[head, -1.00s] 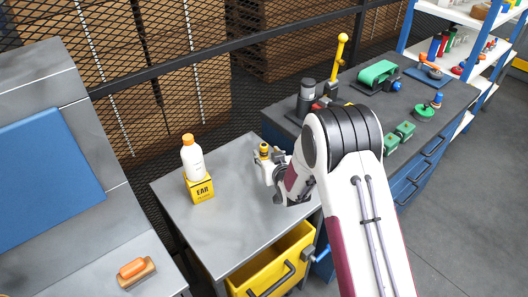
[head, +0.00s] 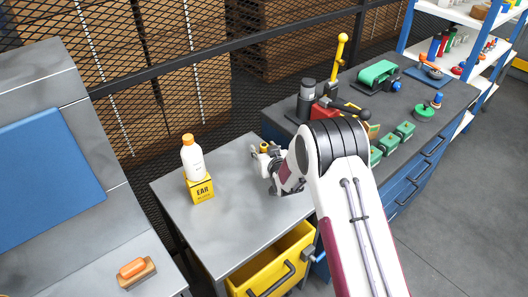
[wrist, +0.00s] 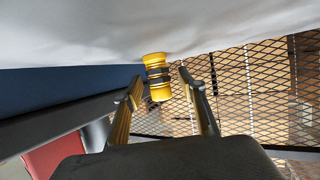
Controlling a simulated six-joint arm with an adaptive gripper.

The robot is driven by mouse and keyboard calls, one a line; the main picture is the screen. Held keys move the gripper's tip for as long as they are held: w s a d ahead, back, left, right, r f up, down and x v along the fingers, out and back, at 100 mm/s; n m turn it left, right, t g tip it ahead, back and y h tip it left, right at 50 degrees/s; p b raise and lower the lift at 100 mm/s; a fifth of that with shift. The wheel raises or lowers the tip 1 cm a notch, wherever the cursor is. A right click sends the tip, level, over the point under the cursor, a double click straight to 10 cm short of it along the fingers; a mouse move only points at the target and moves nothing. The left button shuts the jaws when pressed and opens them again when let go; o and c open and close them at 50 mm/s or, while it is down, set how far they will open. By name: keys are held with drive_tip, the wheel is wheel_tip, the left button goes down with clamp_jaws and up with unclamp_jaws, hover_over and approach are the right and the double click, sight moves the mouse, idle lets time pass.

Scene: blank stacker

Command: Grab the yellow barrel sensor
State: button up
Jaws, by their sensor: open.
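The yellow barrel sensor (wrist: 157,76), with a dark band around its middle, shows in the wrist view between the lines of my two fingers, at or just past the tips. Its broader end meets the grey tabletop, which appears at the top of this view. My gripper (wrist: 161,82) is open, with a gap visible on each side of the sensor. In the head view my gripper (head: 262,155) is low over the grey table and hides most of the sensor; only its yellow top (head: 264,147) shows. I cannot tell whether a finger touches it.
An open yellow drawer (head: 272,262) juts out below the table (head: 232,238). The dark bench (head: 455,95) to the right holds tools and green blocks.

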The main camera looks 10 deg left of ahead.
sight(264, 144)
clamp_jaws()
drive_tip(key=shift+r, duration=0.15)
idle(0.4)
drive_tip(key=shift+r, duration=4.85)
